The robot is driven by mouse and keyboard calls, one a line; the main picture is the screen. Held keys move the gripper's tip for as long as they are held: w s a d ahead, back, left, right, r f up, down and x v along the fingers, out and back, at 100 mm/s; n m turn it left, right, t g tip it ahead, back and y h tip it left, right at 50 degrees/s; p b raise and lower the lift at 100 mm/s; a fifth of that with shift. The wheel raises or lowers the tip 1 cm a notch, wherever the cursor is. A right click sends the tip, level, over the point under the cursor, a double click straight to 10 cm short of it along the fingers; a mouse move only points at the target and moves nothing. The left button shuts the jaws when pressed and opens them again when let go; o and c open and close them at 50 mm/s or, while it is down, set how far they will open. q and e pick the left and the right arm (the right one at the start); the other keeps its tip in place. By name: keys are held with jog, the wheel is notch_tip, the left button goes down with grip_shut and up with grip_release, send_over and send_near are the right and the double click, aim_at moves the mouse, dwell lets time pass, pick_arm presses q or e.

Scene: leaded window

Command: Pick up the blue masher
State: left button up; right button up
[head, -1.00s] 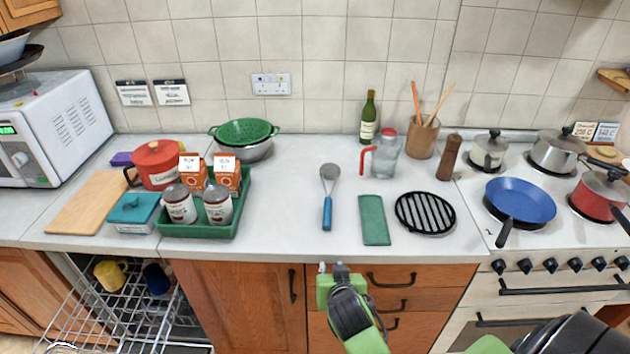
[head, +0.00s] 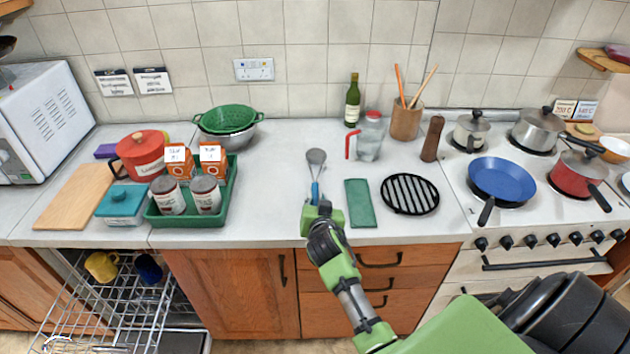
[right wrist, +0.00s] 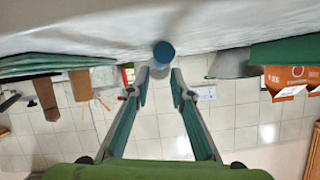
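The blue masher lies on the counter, its grey head (head: 316,157) toward the wall and its blue handle (head: 315,190) toward the front edge. My right gripper (head: 320,208) is at the handle's front end and hides part of it in the head view. In the right wrist view, the round blue handle end (right wrist: 163,52) shows just ahead of and between the two fingertips. My right gripper (right wrist: 161,76) is open, with a gap between its fingers. I cannot tell whether either finger touches the handle. My left gripper is not in view.
A folded green cloth (head: 360,203) lies close to the right of the masher, then a black trivet (head: 410,194). A green tray (head: 232,190) with jars and cartons stands to the left. The counter between tray and masher is clear. The dishwasher rack (head: 110,295) is open below left.

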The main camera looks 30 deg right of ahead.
aim_at(315, 194)
jog(key=shift+w+d+f+p, duration=0.1)
jog(key=shift+w+d+p, duration=0.2)
jog(key=shift+w, duration=0.25)
jog(key=x, duration=0.2)
jog(key=shift+w+d+f+p, duration=0.1)
jog(key=shift+w+f+p, duration=0.15)
jog(key=shift+w+p, duration=0.15)
jog(key=shift+w+d+f, duration=0.3)
jog(key=shift+w+f, duration=0.05)
jog(key=shift+w, duration=0.2)
grip_shut()
